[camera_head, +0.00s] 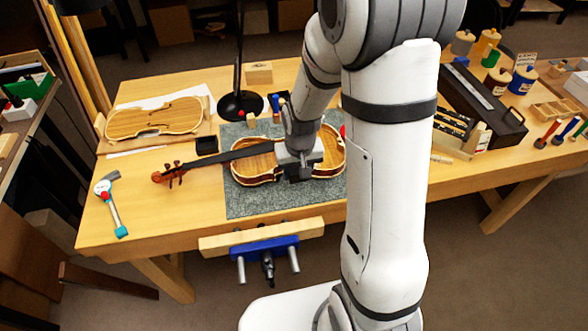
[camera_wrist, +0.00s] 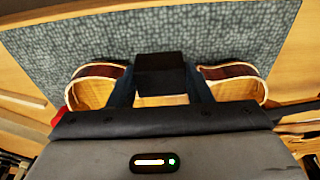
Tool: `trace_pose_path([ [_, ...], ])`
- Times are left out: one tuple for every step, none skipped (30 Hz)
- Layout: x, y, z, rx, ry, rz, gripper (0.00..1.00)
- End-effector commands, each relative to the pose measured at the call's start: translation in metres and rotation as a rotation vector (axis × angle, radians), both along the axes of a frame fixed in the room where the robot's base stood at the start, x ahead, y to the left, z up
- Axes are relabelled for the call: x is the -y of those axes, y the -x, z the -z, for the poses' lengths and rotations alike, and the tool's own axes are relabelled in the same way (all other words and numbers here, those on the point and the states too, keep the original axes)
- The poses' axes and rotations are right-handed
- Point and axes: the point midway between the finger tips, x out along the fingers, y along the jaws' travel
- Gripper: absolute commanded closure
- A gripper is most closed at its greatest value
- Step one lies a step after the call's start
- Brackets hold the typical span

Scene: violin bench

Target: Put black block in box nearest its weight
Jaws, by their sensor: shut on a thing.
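My gripper (camera_wrist: 158,92) is shut on a black block (camera_wrist: 160,70), which sits between its two fingers in the wrist view. In the head view my gripper (camera_head: 302,172) is over the violin body (camera_head: 262,166), and the block cannot be told apart from the dark fingers there. In the wrist view the violin (camera_wrist: 232,88) shows behind and on both sides of the block. I cannot tell whether the block touches it. A small black open box (camera_head: 206,145) stands left of the mat, near the violin's neck. No weight markings are legible.
The violin lies on a grey mat (camera_head: 240,205). A lamp base (camera_head: 240,104) and a small wooden box (camera_head: 258,72) stand behind. A dark toolbox (camera_head: 485,105) and several jars stand right. A vise (camera_head: 265,246) juts out in front.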

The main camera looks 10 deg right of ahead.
Motion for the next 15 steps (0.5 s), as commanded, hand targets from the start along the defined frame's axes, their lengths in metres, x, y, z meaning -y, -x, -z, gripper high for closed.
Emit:
trace_pose_path([
  [0.000, 0.001, 0.009, -0.005, 0.000, -0.001, 0.81],
  [0.000, 0.000, 0.014, -0.004, 0.000, -0.001, 0.81],
  [0.000, 0.000, 0.019, -0.003, 0.000, -0.002, 0.81],
  [-0.001, 0.000, 0.022, -0.002, 0.000, -0.002, 0.81],
  [-0.001, 0.000, 0.024, -0.002, 0.000, -0.002, 0.81],
  [-0.001, 0.000, 0.027, -0.001, 0.000, -0.003, 0.81],
  [-0.001, -0.001, 0.028, 0.000, 0.000, -0.003, 0.81],
  [-0.001, -0.001, 0.031, 0.000, 0.000, -0.003, 0.81],
  [-0.001, 0.000, 0.035, -0.002, 0.000, -0.003, 0.81],
  [-0.001, 0.000, 0.040, -0.003, 0.000, -0.004, 0.81],
  [-0.001, 0.000, 0.044, -0.003, 0.000, -0.004, 0.81],
  [-0.001, 0.000, 0.050, -0.004, 0.000, -0.004, 0.81],
  [-0.001, 0.000, 0.054, -0.003, 0.000, -0.004, 0.81],
  [-0.001, 0.000, 0.058, -0.003, 0.000, -0.004, 0.81],
  [-0.001, 0.000, 0.063, -0.002, 0.000, -0.003, 0.81],
])
